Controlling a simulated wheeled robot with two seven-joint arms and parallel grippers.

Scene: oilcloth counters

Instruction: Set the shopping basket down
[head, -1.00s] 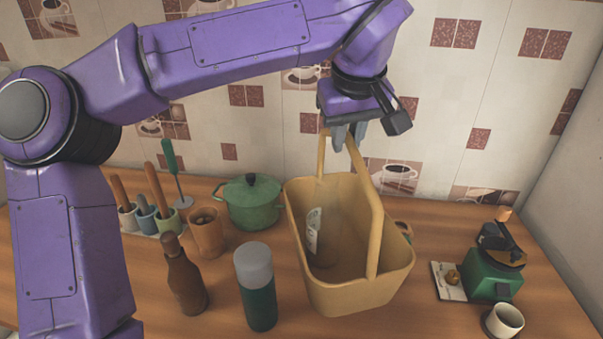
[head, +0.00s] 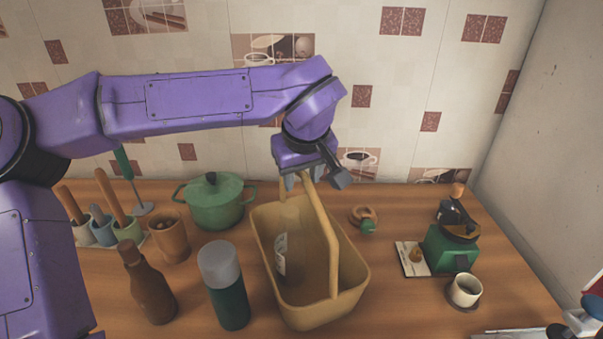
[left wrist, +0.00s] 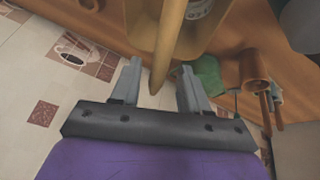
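The yellow shopping basket (head: 345,285) stands on the wooden counter, its bottom apparently on the surface, with its handle (head: 328,235) upright. A bottle or jar with a pale label (head: 281,255) is inside. My left gripper (head: 299,182) is at the top of the handle, pointing down. In the left wrist view, the two fingers of the gripper (left wrist: 157,88) are spread, with gaps on both sides of the handle (left wrist: 168,45) between them. The basket's underside is hidden. My right gripper is not in view.
A green pot (head: 215,205), wooden cup (head: 168,236), brown bottle (head: 148,285) and green flask (head: 228,295) stand left of the basket. A ring-shaped item (head: 362,216) lies behind it. A green grinder (head: 450,250) and white cup (head: 465,290) stand right. Bare counter lies between.

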